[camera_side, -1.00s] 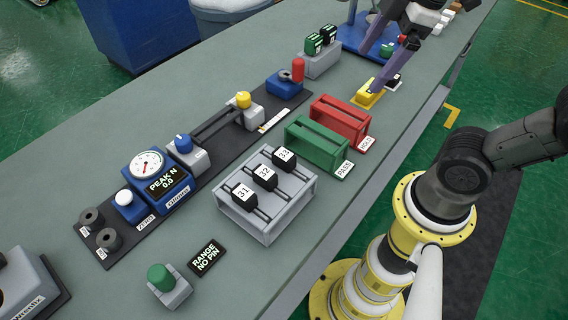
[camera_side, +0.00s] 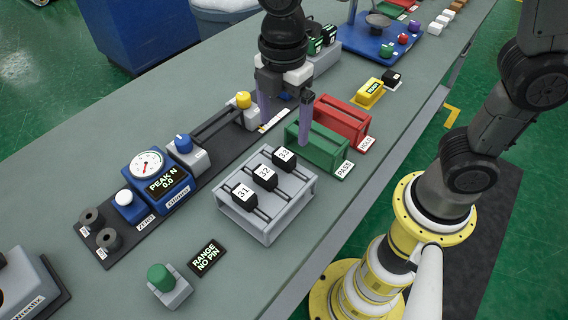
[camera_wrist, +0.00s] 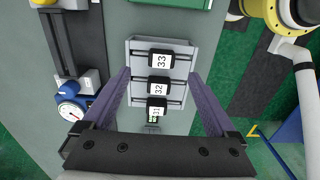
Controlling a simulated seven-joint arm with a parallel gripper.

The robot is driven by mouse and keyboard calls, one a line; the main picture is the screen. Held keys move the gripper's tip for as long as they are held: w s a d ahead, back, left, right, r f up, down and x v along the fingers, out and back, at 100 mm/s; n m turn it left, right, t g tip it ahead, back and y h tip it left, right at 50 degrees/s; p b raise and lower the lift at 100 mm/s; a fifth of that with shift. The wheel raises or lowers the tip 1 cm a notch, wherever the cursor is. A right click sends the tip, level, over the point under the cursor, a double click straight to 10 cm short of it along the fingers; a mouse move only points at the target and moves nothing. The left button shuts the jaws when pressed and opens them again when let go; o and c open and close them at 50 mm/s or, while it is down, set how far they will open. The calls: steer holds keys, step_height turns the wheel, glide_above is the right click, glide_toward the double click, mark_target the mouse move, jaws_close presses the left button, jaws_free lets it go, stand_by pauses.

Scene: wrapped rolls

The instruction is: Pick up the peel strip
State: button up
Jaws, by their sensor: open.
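Several black blocks could be the peel strips; I cannot tell which one is meant. They are 31 (camera_side: 242,191), 32 (camera_side: 265,173) and 33 (camera_side: 285,156), lying side by side across a grey rack (camera_side: 258,233). The wrist view also shows 33 (camera_wrist: 161,60), 32 (camera_wrist: 158,86) and 31 (camera_wrist: 156,107). My gripper (camera_side: 285,134) is open and empty, its purple fingers pointing down behind and above the rack, near block 33. In the wrist view its fingertips (camera_wrist: 157,75) frame the rack, with the blocks between them.
A green PASS rack (camera_side: 318,147) and a red HOLD rack (camera_side: 342,121) stand close to my right finger. A gauge on a blue box (camera_side: 157,178) sits left, on a black base with a slide. A RANGE NO PIN display (camera_side: 206,259) and green-button box (camera_side: 170,287) stand in front.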

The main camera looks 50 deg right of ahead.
mark_target(284, 154)
steer(key=shift+s+a+f, duration=0.1)
steer(key=shift+f, duration=1.7)
steer(key=shift+s+a+f, duration=0.1)
steer(key=shift+f, duration=1.65)
jaws_close()
